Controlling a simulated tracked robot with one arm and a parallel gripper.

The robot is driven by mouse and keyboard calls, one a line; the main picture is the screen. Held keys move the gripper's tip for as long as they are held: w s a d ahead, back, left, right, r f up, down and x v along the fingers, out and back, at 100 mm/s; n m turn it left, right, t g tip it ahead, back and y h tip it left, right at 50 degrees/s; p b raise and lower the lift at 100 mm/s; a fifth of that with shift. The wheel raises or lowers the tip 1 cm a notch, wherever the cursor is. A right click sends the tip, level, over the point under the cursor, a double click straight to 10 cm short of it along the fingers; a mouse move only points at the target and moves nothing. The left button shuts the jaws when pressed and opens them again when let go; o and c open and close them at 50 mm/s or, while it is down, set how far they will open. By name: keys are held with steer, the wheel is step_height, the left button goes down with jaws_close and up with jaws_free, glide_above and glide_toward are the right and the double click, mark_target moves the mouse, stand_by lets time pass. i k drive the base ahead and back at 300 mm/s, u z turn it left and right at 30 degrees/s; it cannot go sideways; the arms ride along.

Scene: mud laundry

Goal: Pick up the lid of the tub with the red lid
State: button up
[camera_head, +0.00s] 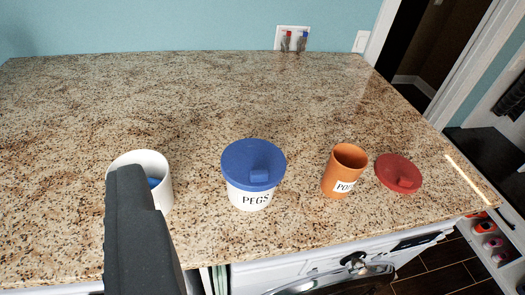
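A red lid (400,174) with a small raised grip lies on the granite counter at the right, near the front edge. Just left of it stands an open, upright orange tub (343,172) with a white label that starts "PO". The red lid is beside this tub, not on it. My gripper (128,190) shows as a dark grey shape at the lower left, well left of the red lid. It hides part of a white container there. Only one dark part shows, so its opening cannot be made out.
A white tub labelled PEGS (250,198) with a blue lid (253,164) stands mid-counter. An open white container (152,163) with something blue inside stands at the left. The counter (220,95) is clear behind them. A washing machine (330,272) is below the front edge.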

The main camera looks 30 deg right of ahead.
mark_target(398, 173)
steer(key=z, duration=0.95)
steer(key=i, duration=0.8)
steer(key=z, duration=1.25)
